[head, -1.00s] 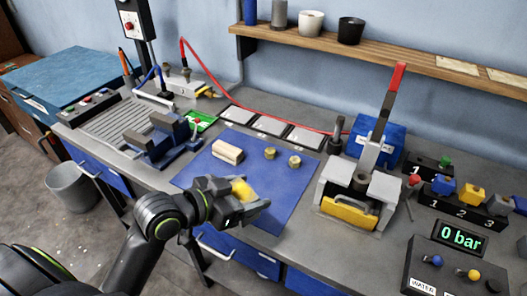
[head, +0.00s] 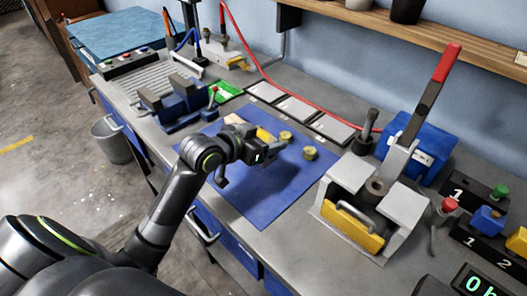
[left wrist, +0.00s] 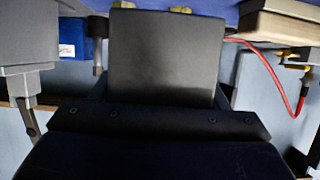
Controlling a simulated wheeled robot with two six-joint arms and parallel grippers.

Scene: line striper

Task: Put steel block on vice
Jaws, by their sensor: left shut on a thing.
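My left gripper (head: 258,150) is over the blue mat in the head view, shut on what I take to be the steel block. In the left wrist view a dark grey block face (left wrist: 166,58) fills the middle, in front of the black gripper parts. In the head view a yellow piece (head: 265,135) shows at the gripper's far side; I cannot tell whether it is part of the held thing. The blue vice (head: 183,108) with grey jaws stands on the bench to the left, apart from the gripper. My right gripper is not in view.
A beige block (head: 234,119) and brass nuts (head: 309,153) lie on the blue mat (head: 262,196). A press with a red-tipped lever (head: 352,205) stands to the right. A green tray (head: 226,91) is beside the vice. A red hose runs along the back.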

